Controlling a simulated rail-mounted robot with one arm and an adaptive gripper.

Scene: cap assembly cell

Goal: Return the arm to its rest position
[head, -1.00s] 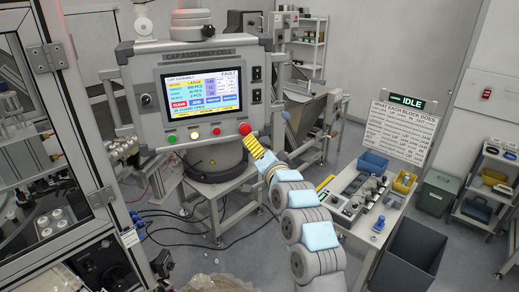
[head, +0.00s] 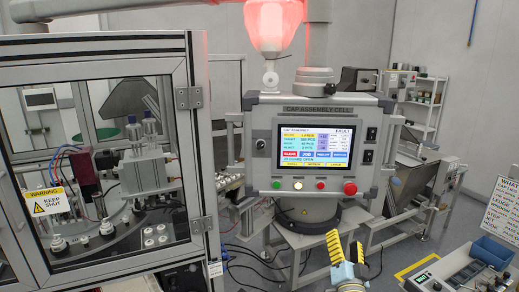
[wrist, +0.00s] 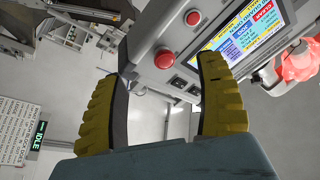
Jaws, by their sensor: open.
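My gripper (head: 345,245) has yellow ribbed fingers and is in front of the lower part of the control panel (head: 258,140), at bottom right of centre in the head view. Only the front end of my arm shows, at the bottom edge. In the wrist view my gripper (wrist: 165,65) is open, with nothing between its fingers. The panel's red button (wrist: 165,59) shows beyond the fingers, apart from them, and it also appears in the head view (head: 350,188). The panel screen (head: 316,155) reads FAULT, with a guard-open message.
A framed machine enclosure (head: 190,98) with a warning sign (head: 50,201) stands at left. A lamp glows red (head: 272,28) above the panel. A workbench with a blue bin (head: 491,253) is at lower right. Cables lie on the floor below the panel.

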